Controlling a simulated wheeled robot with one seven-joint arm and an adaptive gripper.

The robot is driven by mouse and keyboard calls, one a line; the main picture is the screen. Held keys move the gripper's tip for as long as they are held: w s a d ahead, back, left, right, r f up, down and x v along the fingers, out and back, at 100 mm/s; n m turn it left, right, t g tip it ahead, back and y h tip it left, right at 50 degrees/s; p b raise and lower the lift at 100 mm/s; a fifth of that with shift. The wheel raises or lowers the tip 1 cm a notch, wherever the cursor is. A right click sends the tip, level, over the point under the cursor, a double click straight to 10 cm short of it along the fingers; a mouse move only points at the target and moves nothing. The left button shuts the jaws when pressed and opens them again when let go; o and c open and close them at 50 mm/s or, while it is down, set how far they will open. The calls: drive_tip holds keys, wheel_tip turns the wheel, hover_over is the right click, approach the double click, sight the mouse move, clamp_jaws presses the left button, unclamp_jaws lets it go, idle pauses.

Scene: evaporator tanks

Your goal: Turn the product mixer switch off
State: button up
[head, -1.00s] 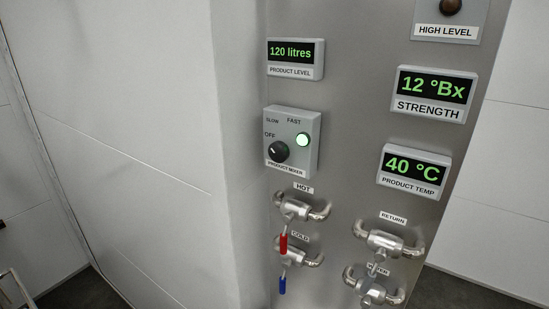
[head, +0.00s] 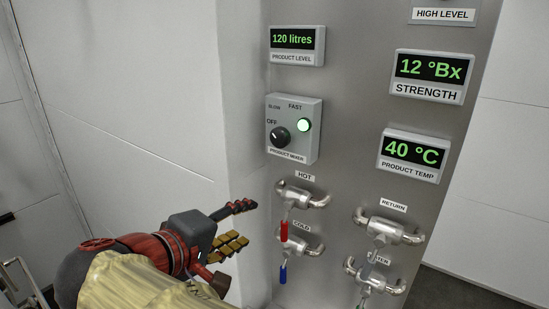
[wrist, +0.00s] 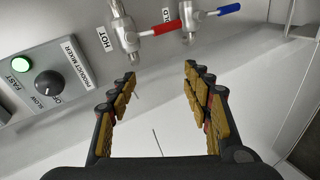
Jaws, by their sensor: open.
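The product mixer box (head: 309,128) is on the steel panel, labelled OFF, SLOW and FAST. Its round black knob (head: 279,135) sits beside the OFF label; I cannot tell its exact pointing direction. A green lamp (head: 304,125) right of the knob is lit. In the wrist view, the knob (wrist: 48,84) and lamp (wrist: 21,63) show at the left, outside the jaws. My gripper (head: 243,224) is open and empty, below and left of the box, apart from it. Its fingers also show in the wrist view (wrist: 160,78).
Below the box are the HOT valve (head: 300,198) with a red handle and the COLD valve (head: 292,245) with a blue handle, close to my gripper's right. Display boxes, including product level (head: 297,58), and a return valve (head: 390,229) are on the panel. A white wall (head: 130,120) stands left.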

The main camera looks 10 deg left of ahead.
wheel_tip(320, 180, up, 10)
drive_tip(key=w+m+t+h, duration=0.2)
drive_tip(key=t, duration=0.1)
drive_tip(key=m+h, duration=0.1)
drive_tip(key=m, duration=0.3)
approach(277, 140)
drive_tip(key=w, duration=0.2)
drive_tip(key=shift+t, duration=0.3)
drive_tip(key=x, duration=0.5)
drive_tip(key=b+x, duration=0.1)
drive_tip(key=x, duration=0.1)
drive_tip(key=shift+w+d+f, duration=0.15)
drive_tip(key=shift+d, duration=0.35)
drive_tip(key=shift+c, duration=0.3)
drive_tip(key=c, duration=1.1)
